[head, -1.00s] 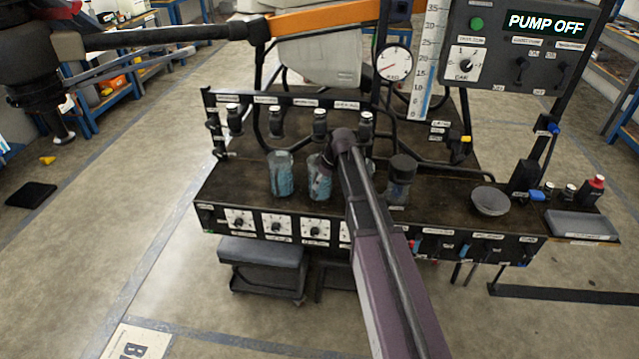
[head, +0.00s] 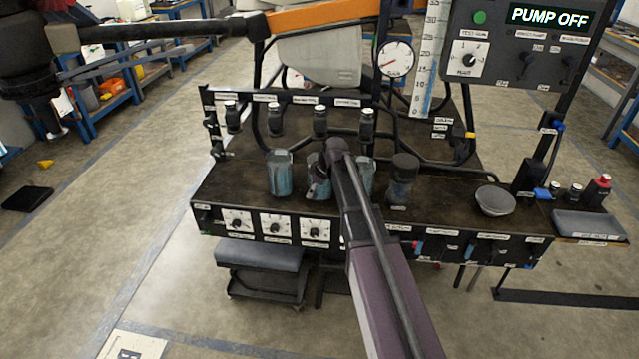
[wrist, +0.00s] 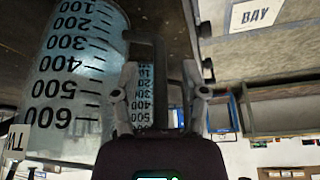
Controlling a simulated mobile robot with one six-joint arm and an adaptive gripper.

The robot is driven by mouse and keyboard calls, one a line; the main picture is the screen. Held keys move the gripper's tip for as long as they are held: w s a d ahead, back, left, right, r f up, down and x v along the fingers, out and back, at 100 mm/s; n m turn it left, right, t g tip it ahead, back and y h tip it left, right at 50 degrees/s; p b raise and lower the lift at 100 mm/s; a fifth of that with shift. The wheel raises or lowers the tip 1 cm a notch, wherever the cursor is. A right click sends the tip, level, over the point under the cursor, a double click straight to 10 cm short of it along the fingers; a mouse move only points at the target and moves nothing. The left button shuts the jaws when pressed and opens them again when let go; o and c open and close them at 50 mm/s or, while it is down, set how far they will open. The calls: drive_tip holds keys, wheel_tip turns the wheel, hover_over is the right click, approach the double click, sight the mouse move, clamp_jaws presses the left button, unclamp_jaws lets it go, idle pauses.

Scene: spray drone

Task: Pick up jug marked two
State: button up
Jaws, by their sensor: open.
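In the head view, several blue-tinted clear jugs stand on the dark bench: a left jug (head: 279,172), a middle jug (head: 314,163) partly hidden by my gripper (head: 322,187), and a right jug (head: 367,172) partly behind my arm. In the wrist view, a large graduated jug (wrist: 80,75) fills the left side, with a cut-off label (wrist: 16,141) beginning "TW". My gripper (wrist: 161,72) is open beside that jug. Another graduated jug (wrist: 145,95) shows between the fingers, farther off. I cannot tell which head-view jug carries the label.
A dark-lidded jar (head: 402,180) and a grey bowl (head: 494,201) stand to the right on the bench (head: 440,212). The panel (head: 520,45) reads PUMP OFF. A red-capped bottle (head: 598,190) stands far right.

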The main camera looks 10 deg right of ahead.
idle(0.3)
clamp_jaws()
drive_tip(key=shift+r, duration=0.15)
wheel_tip(320, 180, up, 3)
drive_tip(key=p, duration=0.3)
drive_tip(key=shift+r, duration=0.15)
drive_tip(key=shift+s+r+p, duration=0.2)
drive_tip(key=shift+s+p, duration=0.1)
drive_tip(key=shift+p, duration=0.2)
drive_tip(key=s+r+p, duration=0.1)
drive_tip(key=s, duration=1.4)
drive_tip(key=shift+s, duration=0.2)
drive_tip(key=shift+d, duration=0.1)
